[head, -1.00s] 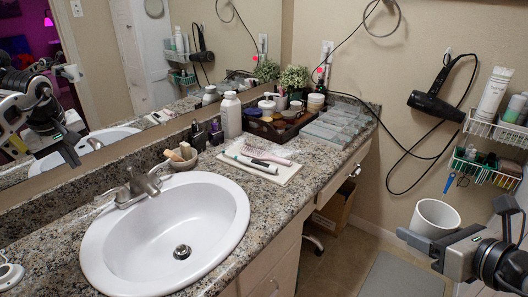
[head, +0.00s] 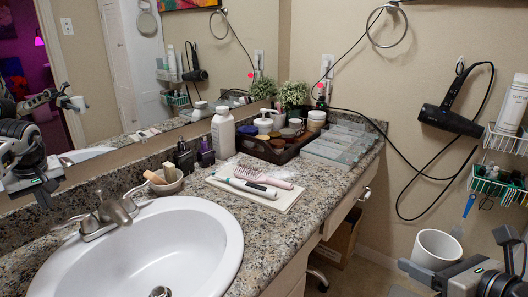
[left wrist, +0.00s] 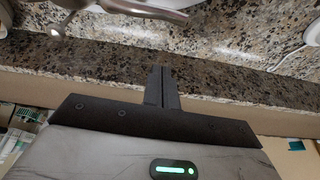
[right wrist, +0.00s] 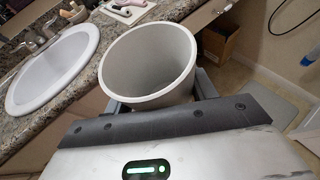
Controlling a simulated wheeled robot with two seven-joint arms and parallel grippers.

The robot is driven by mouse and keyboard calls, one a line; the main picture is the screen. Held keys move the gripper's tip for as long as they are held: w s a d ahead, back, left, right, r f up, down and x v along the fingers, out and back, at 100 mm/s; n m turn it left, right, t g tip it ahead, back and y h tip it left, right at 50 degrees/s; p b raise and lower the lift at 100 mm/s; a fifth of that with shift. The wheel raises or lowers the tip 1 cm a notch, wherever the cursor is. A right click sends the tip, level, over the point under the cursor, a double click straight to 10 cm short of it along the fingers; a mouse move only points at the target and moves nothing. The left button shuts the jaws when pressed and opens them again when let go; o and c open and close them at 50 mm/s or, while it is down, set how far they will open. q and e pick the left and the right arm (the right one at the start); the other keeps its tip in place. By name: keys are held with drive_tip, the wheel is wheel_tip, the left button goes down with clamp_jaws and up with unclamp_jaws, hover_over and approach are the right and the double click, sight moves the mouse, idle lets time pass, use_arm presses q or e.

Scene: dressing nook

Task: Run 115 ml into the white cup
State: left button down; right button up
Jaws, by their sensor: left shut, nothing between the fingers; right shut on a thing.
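The white cup (head: 437,246) is upright at the lower right of the head view, held by my right gripper (head: 416,268). In the right wrist view the cup (right wrist: 148,62) sits between the fingers, mouth up; its visible inner wall is bare, with no liquid seen. The white sink (head: 205,245) is at lower left, apart from the cup. The metal faucet (head: 116,210) stands behind the basin; no water stream shows. My left gripper is partly hidden at the left edge; in the left wrist view its fingers (left wrist: 162,88) are shut and empty near metal faucet parts (left wrist: 130,8).
A hair dryer (head: 450,118) and wire baskets (head: 498,184) hang at right. Floor shows between counter and cup.

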drive_tip(key=shift+f, duration=0.15)
use_arm(q)
drive_tip(key=shift+s+d+f, duration=0.55)
drive_tip(key=shift+d+f, duration=0.05)
drive_tip(key=shift+f, duration=0.15)
drive_tip(key=shift+s+d+f, duration=0.5)
drive_tip(key=shift+d+f, duration=0.05)
drive_tip(key=shift+f, duration=0.2)
use_arm(e)
drive_tip(key=shift+r, duration=0.35)
use_arm(q)
drive_tip(key=shift+s+p, duration=0.1)
drive_tip(key=shift+p, duration=0.25)
use_arm(e)
drive_tip(key=shift+d+r, duration=0.1)
drive_tip(key=shift+r, duration=0.05)
use_arm(q)
drive_tip(key=shift+s+d+n+p, duration=0.1)
drive_tip(key=shift+d+n+p, duration=0.05)
drive_tip(key=shift+n+p, duration=0.25)
use_arm(e)
drive_tip(key=shift+s+d+r, duration=0.35)
drive_tip(key=shift+d, duration=0.1)
